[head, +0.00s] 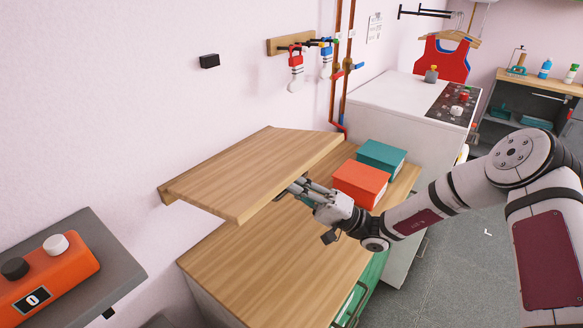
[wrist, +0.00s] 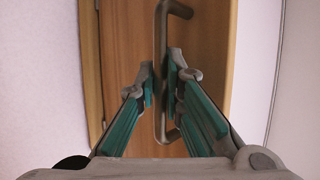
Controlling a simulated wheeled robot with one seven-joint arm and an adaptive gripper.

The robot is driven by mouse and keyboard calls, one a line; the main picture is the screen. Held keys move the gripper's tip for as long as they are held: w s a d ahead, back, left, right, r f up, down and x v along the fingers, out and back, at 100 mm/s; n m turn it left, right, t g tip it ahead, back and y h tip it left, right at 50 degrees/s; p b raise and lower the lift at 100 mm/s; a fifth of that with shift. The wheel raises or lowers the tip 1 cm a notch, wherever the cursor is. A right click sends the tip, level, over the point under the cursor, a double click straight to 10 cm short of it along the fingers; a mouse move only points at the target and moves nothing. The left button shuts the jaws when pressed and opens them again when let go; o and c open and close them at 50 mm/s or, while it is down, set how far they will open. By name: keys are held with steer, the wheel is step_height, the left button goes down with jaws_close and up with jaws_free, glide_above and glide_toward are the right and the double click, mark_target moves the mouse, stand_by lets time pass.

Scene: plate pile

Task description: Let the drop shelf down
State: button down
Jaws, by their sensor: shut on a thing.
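The drop shelf (head: 245,170) is a light wooden board on the pink wall in the head view. It stands out from the wall, roughly level, above a wooden counter. My gripper (head: 288,188) is at its right front edge, with the fingertips partly hidden under the board. In the wrist view a dark metal bar handle (wrist: 162,30) stands on the wooden face (wrist: 215,60) of the shelf. My gripper (wrist: 161,78) has one teal-padded finger on each side of the bar and is shut on it. The handle is hidden in the head view.
Below the shelf is the wooden counter (head: 270,270), mostly bare. An orange box (head: 361,184) and a teal box (head: 382,158) stand on it close to my gripper. A grey ledge with an orange button box (head: 45,273) is at lower left. A white appliance (head: 395,95) stands behind.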

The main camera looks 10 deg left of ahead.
steer(key=shift+w+a+f+b, duration=0.1)
steer(key=shift+a+f+b, duration=0.1)
steer(key=shift+f, duration=0.9)
steer(key=shift+w+a+f+b, duration=0.1)
steer(key=shift+a+f+b, duration=0.05)
steer(key=shift+f, duration=0.95)
steer(key=c, duration=2)
jaws_free()
steer(key=shift+o, duration=0.2)
steer(key=v, duration=1.2)
steer(key=shift+d, duration=0.1)
